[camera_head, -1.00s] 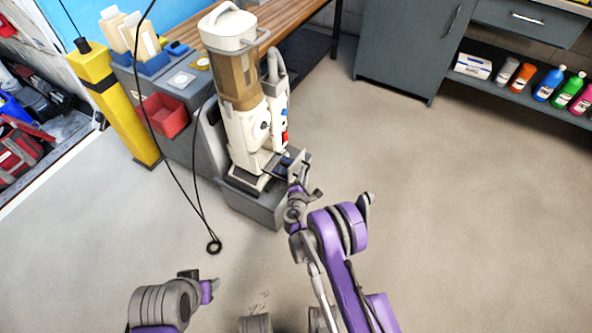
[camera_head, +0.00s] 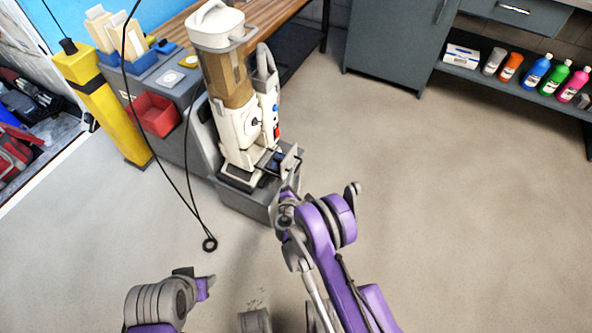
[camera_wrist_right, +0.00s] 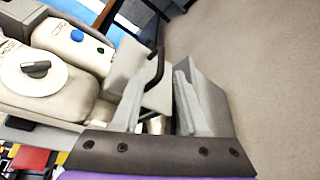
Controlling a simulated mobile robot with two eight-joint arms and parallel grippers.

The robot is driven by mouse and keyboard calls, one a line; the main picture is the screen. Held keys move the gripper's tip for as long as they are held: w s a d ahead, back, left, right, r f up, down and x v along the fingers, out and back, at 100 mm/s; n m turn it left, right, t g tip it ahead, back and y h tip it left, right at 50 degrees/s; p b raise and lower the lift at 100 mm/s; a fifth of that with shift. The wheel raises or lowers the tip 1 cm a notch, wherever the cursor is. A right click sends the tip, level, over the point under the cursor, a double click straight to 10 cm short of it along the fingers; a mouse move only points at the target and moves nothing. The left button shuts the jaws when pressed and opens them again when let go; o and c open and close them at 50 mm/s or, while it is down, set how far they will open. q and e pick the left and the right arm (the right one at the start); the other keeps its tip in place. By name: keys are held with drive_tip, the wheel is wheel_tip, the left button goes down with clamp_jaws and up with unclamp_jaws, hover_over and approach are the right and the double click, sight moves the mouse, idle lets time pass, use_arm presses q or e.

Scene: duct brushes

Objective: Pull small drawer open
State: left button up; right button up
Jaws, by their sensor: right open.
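A tall cream machine (camera_head: 247,130) with a brown clear hopper stands on a grey base beside the workbench. My right gripper (camera_head: 290,160) is at its lower right side. In the right wrist view my right gripper (camera_wrist_right: 160,85) is open, with a pale finger on each side. A dark bent bar handle (camera_wrist_right: 155,68) on the cream front lies between the fingers or just beyond them; I cannot tell if they touch it. The small drawer's edges are not clear. My left gripper (camera_head: 203,287) is low at the left, away from the machine; its jaws are unclear.
A grey cabinet (camera_head: 390,45) and a shelf with several bottles (camera_head: 537,70) are at the back right. A red bin (camera_head: 155,115), a yellow post (camera_head: 108,110) and a hanging black cable (camera_head: 190,180) are at the left. The floor at right is clear.

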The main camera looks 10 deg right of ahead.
use_arm(q)
drive_tip(key=shift+r, duration=0.4)
use_arm(e)
drive_tip(key=v, duration=0.6)
drive_tip(key=shift+s, duration=0.1)
